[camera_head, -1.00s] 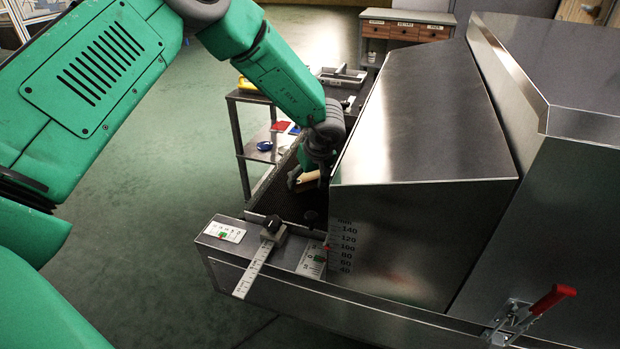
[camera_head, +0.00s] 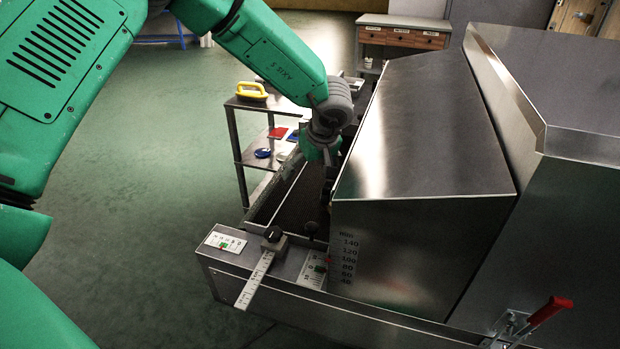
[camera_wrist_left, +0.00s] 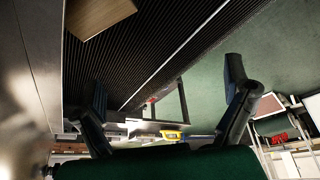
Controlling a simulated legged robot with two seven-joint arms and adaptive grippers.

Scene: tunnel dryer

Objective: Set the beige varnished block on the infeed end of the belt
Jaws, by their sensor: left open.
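The beige block (camera_wrist_left: 98,15) lies flat on the dark ribbed belt (camera_wrist_left: 150,45) at the top left of the left wrist view, close to a metal side wall. It is apart from both fingers. My left gripper (camera_wrist_left: 166,88) is open and empty, its fingers spread wide. In the head view the left gripper (camera_head: 327,160) is over the far part of the exposed belt (camera_head: 297,205), beside the steel hood. The block is hidden in the head view. My right gripper is not in view.
The steel hood (camera_head: 420,130) stands close to the right of the arm. A shelf cart with a yellow-handled tool (camera_head: 252,92) stands left of the belt. A red lever (camera_head: 551,310) is at the lower right.

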